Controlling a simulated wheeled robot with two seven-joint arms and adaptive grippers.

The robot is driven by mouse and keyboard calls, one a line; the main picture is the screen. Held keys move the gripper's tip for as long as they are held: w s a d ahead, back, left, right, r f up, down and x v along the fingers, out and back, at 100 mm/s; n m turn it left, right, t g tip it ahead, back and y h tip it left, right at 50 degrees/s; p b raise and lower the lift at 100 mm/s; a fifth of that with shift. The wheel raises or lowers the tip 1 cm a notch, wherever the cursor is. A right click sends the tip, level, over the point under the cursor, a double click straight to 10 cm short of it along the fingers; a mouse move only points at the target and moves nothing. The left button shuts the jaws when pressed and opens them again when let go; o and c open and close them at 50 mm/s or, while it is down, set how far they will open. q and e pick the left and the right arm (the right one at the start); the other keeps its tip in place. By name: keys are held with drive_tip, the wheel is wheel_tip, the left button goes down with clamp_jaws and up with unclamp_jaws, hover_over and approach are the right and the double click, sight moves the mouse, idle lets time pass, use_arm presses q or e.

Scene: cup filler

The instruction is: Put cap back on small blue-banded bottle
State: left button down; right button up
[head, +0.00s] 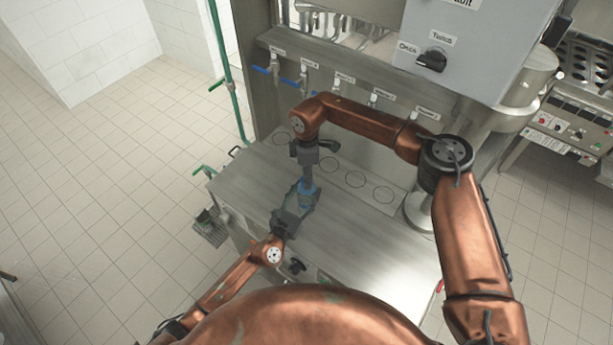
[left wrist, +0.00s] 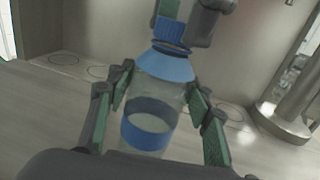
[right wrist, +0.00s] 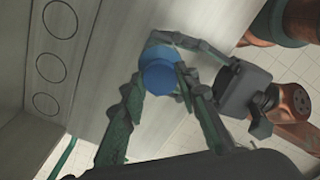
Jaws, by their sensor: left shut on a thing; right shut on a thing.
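The small bottle (left wrist: 150,128) is clear with a blue band and a blue shoulder, and stands roughly upright, slightly tilted in the left wrist view. My left gripper (left wrist: 160,110) is shut on its body, one finger on each side. In the head view the bottle (head: 306,190) is small and partly hidden by my left gripper (head: 296,203). The blue cap (left wrist: 171,31) is at the bottle's neck, between the fingertips of my right gripper (head: 307,176). The right wrist view looks down on the cap (right wrist: 158,74). I cannot tell whether the cap is seated.
The steel counter (head: 350,240) has several ring marks along its back. A steel column (head: 420,210) stands at the right. The counter's front is mostly clear.

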drive_tip(key=m, duration=0.6)
drive_tip(key=o, duration=0.7)
drive_tip(key=shift+c, duration=0.2)
drive_tip(key=shift+r, duration=2.3)
drive_tip(key=shift+a, duration=0.1)
